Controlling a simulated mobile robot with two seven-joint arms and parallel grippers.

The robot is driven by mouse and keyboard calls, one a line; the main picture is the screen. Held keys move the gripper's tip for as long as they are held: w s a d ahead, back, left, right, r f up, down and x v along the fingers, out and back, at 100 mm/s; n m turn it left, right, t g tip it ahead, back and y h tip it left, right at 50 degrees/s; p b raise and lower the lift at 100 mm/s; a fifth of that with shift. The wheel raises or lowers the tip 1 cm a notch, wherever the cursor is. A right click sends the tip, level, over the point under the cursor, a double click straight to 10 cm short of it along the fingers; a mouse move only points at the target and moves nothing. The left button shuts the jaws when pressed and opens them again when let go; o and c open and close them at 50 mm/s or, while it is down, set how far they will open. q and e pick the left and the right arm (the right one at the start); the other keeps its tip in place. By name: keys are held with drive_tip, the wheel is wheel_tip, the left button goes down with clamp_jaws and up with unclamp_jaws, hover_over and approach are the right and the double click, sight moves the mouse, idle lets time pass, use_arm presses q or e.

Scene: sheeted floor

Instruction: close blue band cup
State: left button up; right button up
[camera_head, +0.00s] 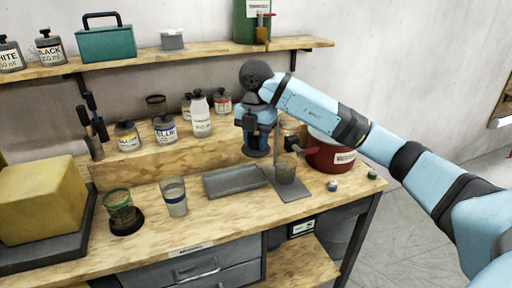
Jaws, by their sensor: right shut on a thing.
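The blue band cup (174,196) is a clear cup standing upright on the workbench, left of the grey tray; I cannot make out a lid on it. My right gripper (257,146) points down above the back of the bench, to the right of and behind this cup, well apart from it. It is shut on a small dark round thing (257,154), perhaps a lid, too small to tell. My left gripper is not in view.
A green-rimmed cup (121,212) stands on a dark round base at left. A grey tray (232,181), a brownish cup (285,170) and a red pot (330,154) are to the right. Paint bottles (165,128) line the raised ledge. A yellow block (42,199) sits far left.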

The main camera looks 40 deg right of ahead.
sight(244, 152)
idle(0.4)
drive_tip(key=shift+a+f+n, duration=0.2)
drive_tip(key=shift+n, duration=0.4)
drive_tip(key=shift+a+f+n, duration=0.15)
drive_tip(key=shift+a+n, duration=0.05)
drive_tip(key=shift+n, duration=0.4)
drive_tip(key=a+f+n, duration=0.1)
drive_tip(key=n, duration=0.2)
drive_tip(key=a+f+n, duration=0.1)
drive_tip(key=n, duration=0.6)
drive_tip(key=shift+w+a+f, duration=0.15)
drive_tip(key=shift+a+f, duration=0.25)
drive_tip(key=a+f+n, duration=0.4)
drive_tip(key=n, duration=1.3)
drive_tip(key=s+a+f+n, duration=0.1)
drive_tip(key=a+f+n, duration=0.4)
drive_tip(key=n, duration=1.3)
drive_tip(key=shift+s, duration=0.1)
